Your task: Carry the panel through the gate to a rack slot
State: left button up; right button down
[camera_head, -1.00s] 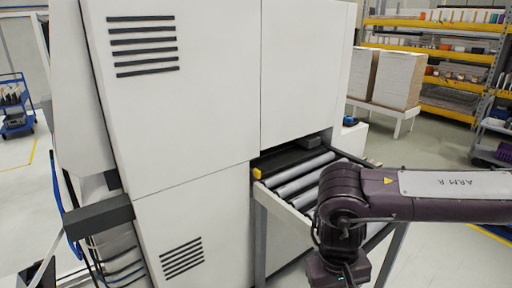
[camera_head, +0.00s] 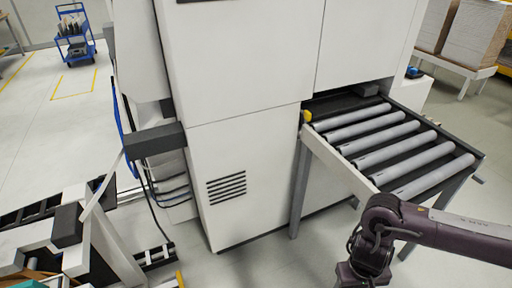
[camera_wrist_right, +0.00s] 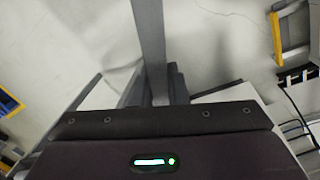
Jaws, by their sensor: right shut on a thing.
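In the right wrist view my right gripper (camera_wrist_right: 160,98) is shut on a thin grey strip, which looks like the panel (camera_wrist_right: 149,40) seen edge-on, running up from the jaws to the top edge. Its faces and far end do not show. In the head view my right arm comes in from the right, and its gripper is cut off below the picture. My left gripper is in neither view. I cannot pick out the gate or the rack slot for certain.
A tall white machine (camera_head: 245,130) stands in the middle. A roller table (camera_head: 400,150) juts from its right side, close behind my right arm. White frame parts (camera_head: 110,245) and dark rails stand at lower left. A blue cart (camera_head: 75,40) is far left, with clear floor before it.

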jog(key=w+d+b, duration=0.2)
jog(key=w+d, duration=0.2)
jog(key=d, duration=0.6)
jog(key=w+d+b, duration=0.2)
jog(key=w+d, duration=0.3)
jog(key=d, duration=0.5)
jog(key=w+d+b, duration=0.2)
jog(key=w+d, duration=0.3)
jog(key=d, duration=0.6)
jog(key=shift+w, duration=0.15)
jog(key=shift+r, duration=0.1)
